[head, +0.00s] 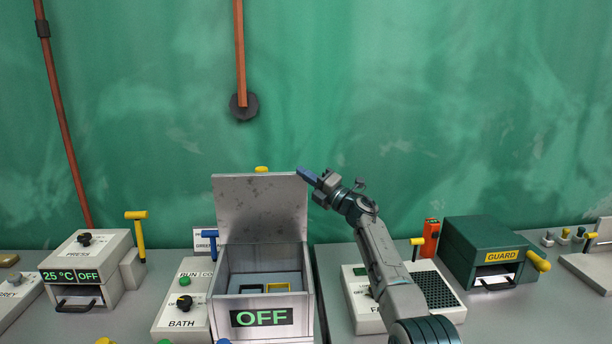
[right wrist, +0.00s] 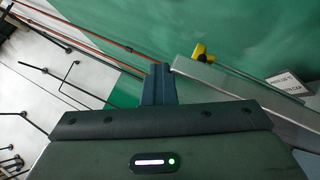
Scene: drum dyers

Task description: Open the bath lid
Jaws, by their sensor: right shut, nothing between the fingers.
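The bath (head: 264,310) is a grey metal box with a green OFF display on its front. Its lid (head: 260,208) stands raised and upright at the back, so the inside shows. A yellow knob (head: 262,169) sticks up behind the lid's top edge; it also shows in the right wrist view (right wrist: 202,52). My right gripper (head: 303,175) is shut and empty at the lid's upper right corner. In the right wrist view its fingers (right wrist: 158,82) are together beside the lid's edge (right wrist: 235,85); whether they touch is unclear. My left gripper is out of view.
Left of the bath stand its control box (head: 181,308) and a press (head: 88,265) with a yellow lever (head: 138,235). Right are a perforated panel box (head: 435,288), an orange device (head: 430,238) and a green guard box (head: 490,250). Above the lid is free room.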

